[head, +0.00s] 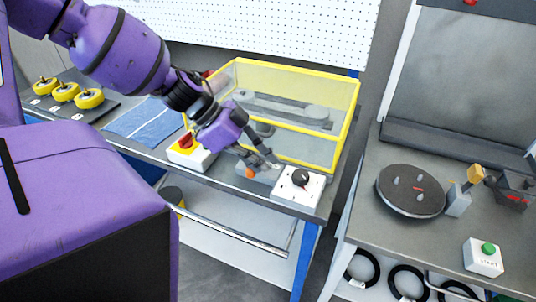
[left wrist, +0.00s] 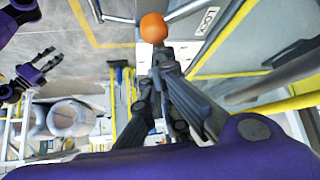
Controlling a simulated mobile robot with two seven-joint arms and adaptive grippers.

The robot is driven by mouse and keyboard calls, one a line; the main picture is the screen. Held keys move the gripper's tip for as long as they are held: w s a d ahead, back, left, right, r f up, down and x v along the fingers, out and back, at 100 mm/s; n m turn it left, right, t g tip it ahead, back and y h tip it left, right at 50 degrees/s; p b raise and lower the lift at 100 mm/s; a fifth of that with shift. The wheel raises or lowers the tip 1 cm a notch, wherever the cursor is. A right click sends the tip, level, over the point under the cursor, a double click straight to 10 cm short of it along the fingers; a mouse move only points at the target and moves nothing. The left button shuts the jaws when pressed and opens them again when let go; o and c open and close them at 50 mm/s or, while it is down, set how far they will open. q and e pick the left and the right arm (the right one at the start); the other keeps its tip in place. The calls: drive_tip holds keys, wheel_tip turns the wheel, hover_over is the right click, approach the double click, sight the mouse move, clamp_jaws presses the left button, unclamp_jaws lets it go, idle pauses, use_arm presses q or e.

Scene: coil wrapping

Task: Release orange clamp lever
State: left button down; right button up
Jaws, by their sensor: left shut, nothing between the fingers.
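The orange ball knob of the clamp lever (head: 250,173) shows low at the front edge of the left workbench. It is large in the left wrist view (left wrist: 153,28). My left gripper (head: 272,164) is just beside it, in front of the yellow-framed guard. In the left wrist view my left gripper (left wrist: 162,55) is shut and empty, its tips right by the knob; I cannot tell whether they touch. The lever's shaft is mostly hidden. A purple gripper, seemingly my right one (left wrist: 40,62), shows at the left edge of the left wrist view; its jaw state is unclear.
The clear guard with a yellow frame (head: 347,115) stands close behind. A "LOCK" label (left wrist: 207,20) is near the orange knob. A second bench holds a dark disc (head: 410,190).

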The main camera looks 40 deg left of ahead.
use_arm(q)
drive_tip(key=s+a+m+g, duration=0.1)
drive_tip(key=m, duration=0.1)
drive_tip(key=s+a+m+g+h, duration=0.1)
drive_tip(key=s+m+g, duration=0.1)
drive_tip(key=shift+a+m+b, duration=0.15)
drive_tip(key=shift+m+b, duration=0.15)
drive_tip(key=shift+b, duration=0.1)
use_arm(e)
drive_tip(key=shift+w+f, duration=0.25)
drive_tip(key=shift+w, duration=0.1)
drive_tip(key=shift+s+f, duration=0.15)
drive_tip(key=shift+s, duration=0.2)
drive_tip(key=shift+s, duration=0.25)
use_arm(q)
drive_tip(key=shift+a, duration=0.1)
